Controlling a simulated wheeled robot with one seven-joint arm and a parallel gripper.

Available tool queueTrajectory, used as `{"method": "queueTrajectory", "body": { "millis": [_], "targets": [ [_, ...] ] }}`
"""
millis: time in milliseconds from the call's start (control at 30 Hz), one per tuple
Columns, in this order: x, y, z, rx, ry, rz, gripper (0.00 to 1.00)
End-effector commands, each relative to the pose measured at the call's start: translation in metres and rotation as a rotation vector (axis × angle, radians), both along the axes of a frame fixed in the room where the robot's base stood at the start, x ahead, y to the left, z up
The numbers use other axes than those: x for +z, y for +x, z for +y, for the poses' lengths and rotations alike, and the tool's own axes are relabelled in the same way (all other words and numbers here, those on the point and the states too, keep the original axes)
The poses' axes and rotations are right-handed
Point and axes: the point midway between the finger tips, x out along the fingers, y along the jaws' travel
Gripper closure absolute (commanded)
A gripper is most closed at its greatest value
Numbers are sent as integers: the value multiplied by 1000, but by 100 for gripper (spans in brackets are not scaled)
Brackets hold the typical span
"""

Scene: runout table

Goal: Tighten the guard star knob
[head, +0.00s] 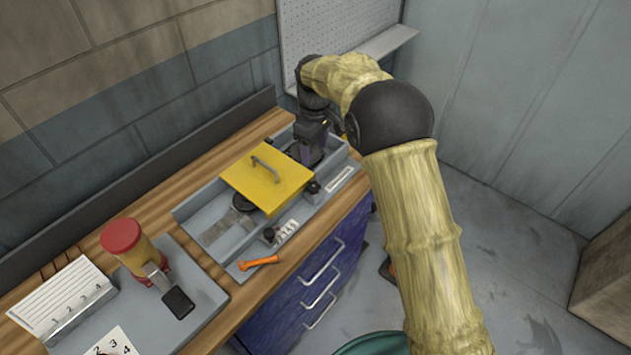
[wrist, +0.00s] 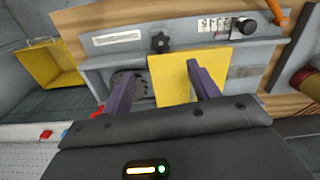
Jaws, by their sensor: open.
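The black star knob (head: 312,187) sits on the front rail at the right corner of the yellow guard (head: 262,180). In the wrist view, the star knob (wrist: 160,42) is beyond my fingertips, beside the guard's edge, with nothing touching it. The yellow guard (wrist: 175,84) shows below and between the fingers there. My gripper (head: 316,150) is over the right end of the grey runout bed, behind the knob. Its purple fingers (wrist: 160,70) are spread and empty.
A second black knob (head: 268,235) and an orange-handled tool (head: 258,263) are at the front left. A yellow bin (wrist: 50,62) shows in the wrist view. A wall backs the bench.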

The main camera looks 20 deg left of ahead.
Motion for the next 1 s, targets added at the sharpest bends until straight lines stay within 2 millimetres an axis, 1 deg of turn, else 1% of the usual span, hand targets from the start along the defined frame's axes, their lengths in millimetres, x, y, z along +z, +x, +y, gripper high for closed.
{"method": "queueTrajectory", "body": {
  "millis": [100,600,700,833,1000],
  "targets": [
    [-21,-1,0,1,-3,4,40],
    [-108,-2,1,3,-2,4,40],
    [-123,-2,1,4,-2,3,40],
    [-135,-1,0,2,-2,2,40],
    [-139,1,-2,-3,0,-1,40]
  ]
}}
